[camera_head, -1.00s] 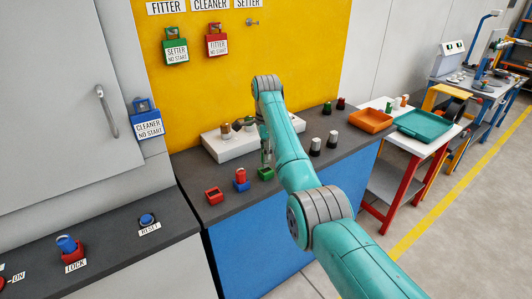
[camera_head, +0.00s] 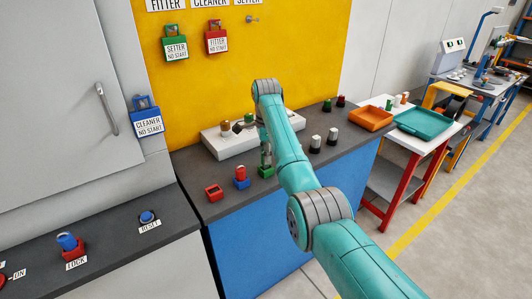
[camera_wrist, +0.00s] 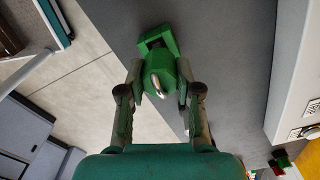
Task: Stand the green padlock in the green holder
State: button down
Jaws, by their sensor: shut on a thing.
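My gripper (camera_wrist: 158,88) is shut on the green padlock (camera_wrist: 162,68), its fingers on either side of the body. The padlock's silver shackle points toward the wrist camera. The green holder (camera_wrist: 148,41) shows just beyond the padlock in the wrist view, partly covered by it. In the head view my gripper (camera_head: 266,155) points down over the green holder (camera_head: 265,172) on the dark bench. I cannot tell whether the padlock's lower end is inside the holder or just above it.
Left of the green holder stand a blue holder (camera_head: 241,184) with a red piece in it and an empty red holder (camera_head: 214,193). A white block (camera_head: 222,145) with knobs is behind. Black-and-white pieces (camera_head: 315,144) stand to the right.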

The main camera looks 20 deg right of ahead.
jog(key=shift+f, duration=0.85)
jog(key=c, duration=0.7)
grip_release()
